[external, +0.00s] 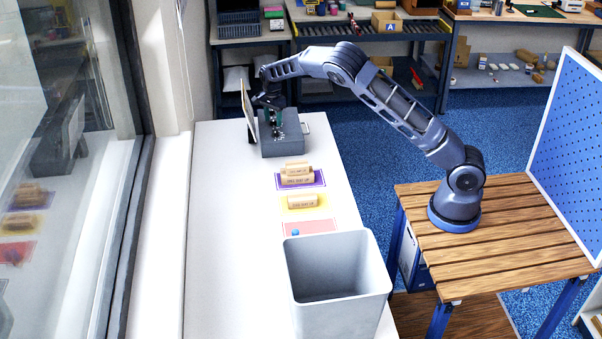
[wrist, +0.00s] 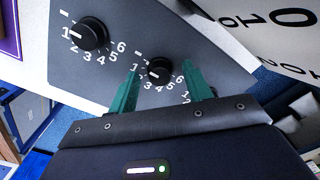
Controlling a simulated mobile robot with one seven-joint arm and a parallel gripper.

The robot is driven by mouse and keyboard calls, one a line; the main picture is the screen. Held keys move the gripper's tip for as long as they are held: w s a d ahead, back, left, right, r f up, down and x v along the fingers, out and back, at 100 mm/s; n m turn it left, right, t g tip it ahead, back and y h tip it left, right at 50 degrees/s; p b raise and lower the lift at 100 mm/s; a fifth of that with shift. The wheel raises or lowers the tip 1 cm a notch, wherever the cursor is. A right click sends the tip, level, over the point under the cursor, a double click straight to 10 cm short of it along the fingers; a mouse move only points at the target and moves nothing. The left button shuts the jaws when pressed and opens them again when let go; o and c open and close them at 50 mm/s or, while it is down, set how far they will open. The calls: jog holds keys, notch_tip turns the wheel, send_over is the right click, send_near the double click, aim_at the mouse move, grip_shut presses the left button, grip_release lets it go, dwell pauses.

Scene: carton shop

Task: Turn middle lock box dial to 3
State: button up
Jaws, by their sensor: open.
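The grey lock box (external: 284,145) sits at the far end of the white table, with numbered dials on its face. In the wrist view its middle dial (wrist: 160,70) is a black knob. Its white mark points left, toward the low numbers around 1; the exact number is hard to read. A neighbouring dial (wrist: 92,34) at upper left has its mark at 1. Numerals of another dial show at lower right, its knob hidden by my gripper. My gripper (wrist: 160,66) is open, with one teal finger on each side of the middle dial; I cannot tell whether they touch it.
A white panel with large numbers (wrist: 285,35) stands close beside the box. Wooden blocks (external: 297,174) lie on coloured mats nearer the camera. A grey bin (external: 338,285) stands at the table's near end. The table is bare left of the mats.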

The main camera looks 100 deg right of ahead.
jog(key=shift+c, duration=0.2)
jog(key=c, duration=0.9)
jog(key=shift+c, duration=0.2)
jog(key=shift+n, duration=0.3)
jog(key=n, duration=0.3)
jog(key=shift+n, duration=0.3)
jog(key=n, duration=0.4)
jog(key=shift+n, duration=0.3)
jog(key=n, duration=0.4)
jog(key=shift+n, duration=2.5)
